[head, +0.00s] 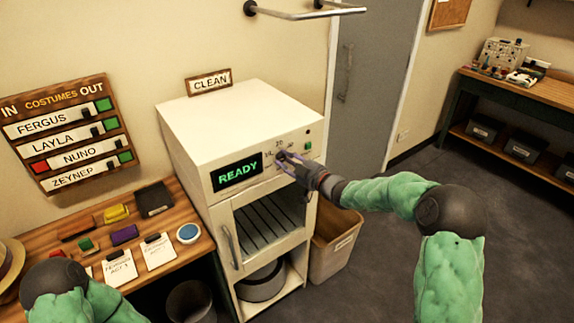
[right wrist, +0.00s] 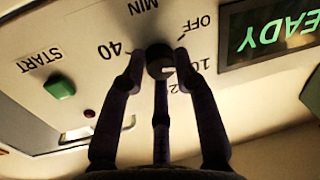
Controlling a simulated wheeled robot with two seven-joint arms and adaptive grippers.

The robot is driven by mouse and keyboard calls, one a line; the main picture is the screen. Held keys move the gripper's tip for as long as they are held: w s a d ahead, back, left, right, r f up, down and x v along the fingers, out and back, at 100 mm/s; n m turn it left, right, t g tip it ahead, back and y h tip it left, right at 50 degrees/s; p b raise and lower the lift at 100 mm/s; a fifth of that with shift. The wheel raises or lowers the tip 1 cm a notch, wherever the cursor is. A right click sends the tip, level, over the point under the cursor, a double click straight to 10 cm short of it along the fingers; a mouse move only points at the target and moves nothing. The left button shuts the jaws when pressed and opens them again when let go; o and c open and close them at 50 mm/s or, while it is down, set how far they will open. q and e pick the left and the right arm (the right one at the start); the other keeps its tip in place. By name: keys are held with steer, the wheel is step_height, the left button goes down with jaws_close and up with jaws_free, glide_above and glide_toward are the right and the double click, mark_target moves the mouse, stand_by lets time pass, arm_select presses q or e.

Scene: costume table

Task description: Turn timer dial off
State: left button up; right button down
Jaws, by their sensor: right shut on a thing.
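The timer dial (right wrist: 160,58) is a dark round knob on the white cabinet's (head: 240,120) front panel. In the right wrist view it sits among the markings OFF, 10, 40 and MIN, all upside down. A pale mark on its face lies toward the side of the 10, away from OFF; its exact setting is hard to read. My right gripper (head: 286,158) reaches the dial, and its dark fingers (right wrist: 162,65) are shut around it. In the head view the fingers partly hide the dial. Only part of my left arm shows at bottom left; its gripper is out of view.
A green-lettered READY display (head: 237,175) is left of the dial. The START button (right wrist: 60,87) is on the same panel. A wooden table (head: 190,250) with cards and small items stands left. A bin (head: 335,245) stands right of the cabinet.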

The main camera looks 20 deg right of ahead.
steer(key=n+h+b, duration=0.1)
steer(key=n+b, duration=0.3)
steer(key=n, duration=0.1)
steer(key=shift+f, duration=0.15)
steer(key=shift+a+n+h+b, duration=0.1)
steer(key=shift+n+h+b, duration=0.4)
steer(key=shift+n+b, duration=0.95)
steer(key=shift+n, duration=0.25)
steer(key=c, duration=0.9)
jaws_free()
steer(key=shift+c, duration=0.2)
steer(key=shift+r, duration=0.2)
steer(key=shift+s, duration=0.1)
steer(key=v, duration=1.2)
steer(key=shift+r, duration=0.15)
